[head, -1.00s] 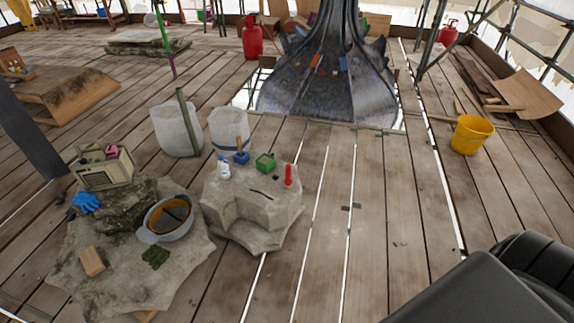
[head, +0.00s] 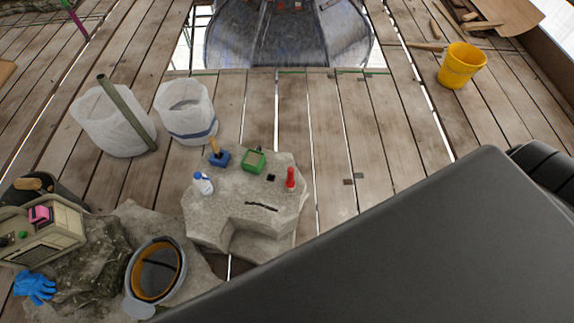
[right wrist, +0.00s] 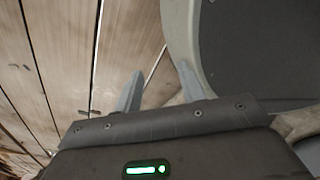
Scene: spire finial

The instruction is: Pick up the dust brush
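A blue block-shaped thing with an upright wooden handle (head: 219,157), which looks like the dust brush, stands on the back left of a pale stone block (head: 222,208) in the head view. I cannot make out its bristles. My right gripper (right wrist: 160,70) shows in the right wrist view with its two fingers apart and nothing between them. It is over plank floor. The brush does not show in that view. My left gripper is in neither current view.
The stone block also holds a white bottle (head: 203,183), a green box (head: 253,160) and a red item (head: 290,178). White bins (head: 185,112) stand behind. My dark arm link covers the lower right.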

